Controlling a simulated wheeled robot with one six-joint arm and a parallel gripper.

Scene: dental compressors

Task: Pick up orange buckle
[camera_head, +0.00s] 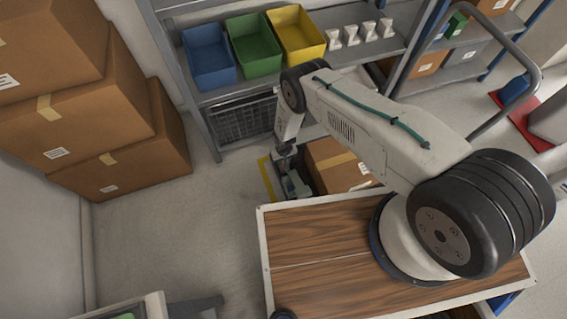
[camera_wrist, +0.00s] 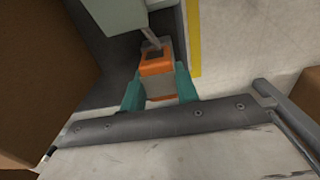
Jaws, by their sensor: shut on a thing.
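The orange buckle (camera_wrist: 156,65) shows in the wrist view as an orange and pale grey block with a dark slot at its upper end. My gripper (camera_wrist: 160,84) has its two green fingers on either side of it and is shut on it. A thin metal strip enters or touches the slot end from a pale grey-green body (camera_wrist: 110,14) above; I cannot tell which. In the head view my gripper (camera_head: 291,184) is low beyond the wooden top, and the buckle cannot be made out there.
A cardboard box (camera_head: 338,168) stands close to the right of my gripper. A shelf with blue (camera_head: 208,55), green (camera_head: 254,46) and yellow (camera_head: 296,35) bins rises behind. Stacked boxes (camera_head: 120,150) are at left. Floor (camera_head: 180,225) between is clear. A yellow line (camera_wrist: 194,38) runs beside the buckle.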

